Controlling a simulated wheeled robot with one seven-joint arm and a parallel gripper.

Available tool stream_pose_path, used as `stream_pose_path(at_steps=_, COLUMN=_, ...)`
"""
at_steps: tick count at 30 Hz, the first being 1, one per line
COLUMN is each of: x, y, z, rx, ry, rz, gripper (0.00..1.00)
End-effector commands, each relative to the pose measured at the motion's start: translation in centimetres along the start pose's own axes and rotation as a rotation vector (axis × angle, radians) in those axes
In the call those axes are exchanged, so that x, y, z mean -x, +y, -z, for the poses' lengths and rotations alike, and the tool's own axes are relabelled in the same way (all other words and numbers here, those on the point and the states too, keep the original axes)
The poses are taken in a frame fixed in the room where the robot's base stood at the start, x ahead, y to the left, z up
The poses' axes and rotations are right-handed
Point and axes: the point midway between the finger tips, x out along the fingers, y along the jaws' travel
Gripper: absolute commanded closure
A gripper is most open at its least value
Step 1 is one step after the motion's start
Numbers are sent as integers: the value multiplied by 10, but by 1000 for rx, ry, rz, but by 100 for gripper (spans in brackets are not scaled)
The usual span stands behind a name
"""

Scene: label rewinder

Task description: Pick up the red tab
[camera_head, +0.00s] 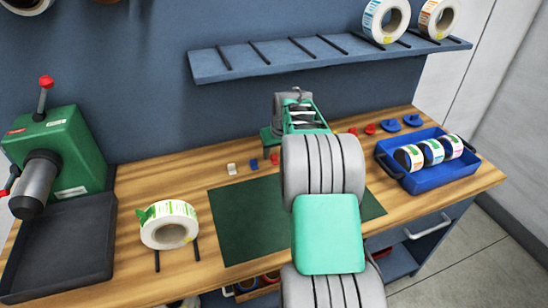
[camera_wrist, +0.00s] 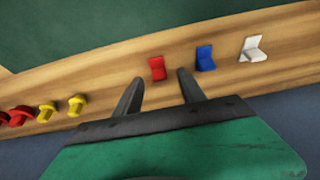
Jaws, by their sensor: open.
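The red tab (camera_wrist: 157,68) is a small bent piece lying on the wooden bench in the wrist view. It lies just beyond the fingertips and between their lines, apart from both. In the head view the red tab (camera_head: 275,159) shows small beside my arm. My gripper (camera_wrist: 158,82) is open and empty, with its two dark fingers spread on either side below the tab. In the head view my gripper (camera_head: 278,138) is mostly hidden behind my own arm links.
A blue tab (camera_wrist: 205,58) and a white tab (camera_wrist: 253,49) lie in a row right of the red tab. Yellow knobs (camera_wrist: 77,105) and red knobs (camera_wrist: 20,117) lie left. A green mat (camera_head: 240,215), a label roll (camera_head: 169,224) and a blue tray (camera_head: 425,183) with rolls share the bench.

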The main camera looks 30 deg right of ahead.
Motion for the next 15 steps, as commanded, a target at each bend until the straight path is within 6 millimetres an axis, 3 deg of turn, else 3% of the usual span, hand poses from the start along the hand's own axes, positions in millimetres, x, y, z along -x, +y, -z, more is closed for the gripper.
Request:
stream_pose_path(at_steps=3, x=-11, y=0, z=1, rx=0, ry=1, rz=-1, gripper=53)
stream_pose_path(at_steps=8, x=-11, y=1, z=1, rx=-1, ry=3, rz=-1, gripper=53)
stream_pose_path(at_steps=15, x=-11, y=1, z=0, rx=-2, ry=2, rz=-2, gripper=72)
